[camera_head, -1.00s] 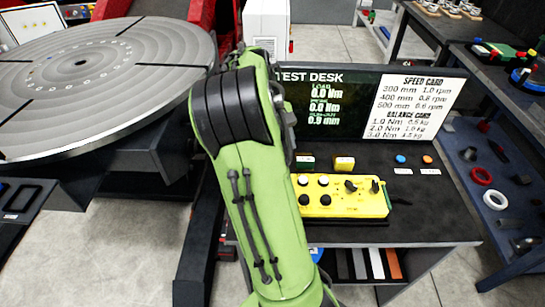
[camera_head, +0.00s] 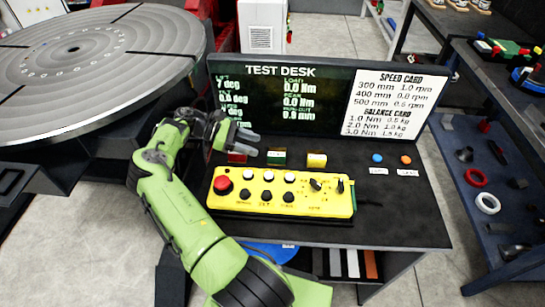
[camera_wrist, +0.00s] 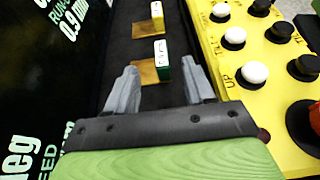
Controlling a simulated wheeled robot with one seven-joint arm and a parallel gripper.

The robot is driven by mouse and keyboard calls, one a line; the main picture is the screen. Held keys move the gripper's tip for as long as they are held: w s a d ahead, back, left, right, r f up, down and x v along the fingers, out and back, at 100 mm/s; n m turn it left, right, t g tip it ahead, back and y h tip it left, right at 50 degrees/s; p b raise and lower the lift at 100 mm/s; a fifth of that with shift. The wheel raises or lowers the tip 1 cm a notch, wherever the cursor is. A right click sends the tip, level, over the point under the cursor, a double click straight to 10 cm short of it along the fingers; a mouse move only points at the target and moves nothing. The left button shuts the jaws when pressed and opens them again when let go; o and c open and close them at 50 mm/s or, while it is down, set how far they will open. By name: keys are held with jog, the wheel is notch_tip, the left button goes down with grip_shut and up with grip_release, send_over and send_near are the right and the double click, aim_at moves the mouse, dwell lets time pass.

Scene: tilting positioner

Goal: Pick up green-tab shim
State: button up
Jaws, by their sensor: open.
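The green-tab shim (camera_head: 277,158) stands on the dark desk just below the screen, between a red-tab and a yellow-tab one. My gripper (camera_head: 250,145) is open and empty, just left of the green tab in the head view. In the wrist view, the fingers of my gripper (camera_wrist: 158,78) point toward the green-tab shim, which appears between and beyond the tips. I cannot tell the exact height of the tips.
The yellow-tab shim (camera_head: 316,160) is to the right; the red-tab shim (camera_head: 236,158) is partly hidden by my gripper. A yellow control box (camera_head: 280,205) with knobs and buttons lies in front of the shims. The upright screen (camera_head: 270,95) stands close behind. A large turntable (camera_head: 90,60) is at left.

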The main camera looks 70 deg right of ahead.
aim_at(284, 154)
jog(key=x, duration=1.2)
jog(key=shift+w, duration=0.1)
grip_shut()
notch_tip(284, 154, up, 10)
jog(key=shift+r+p, duration=0.1)
jog(key=shift+p, duration=0.6)
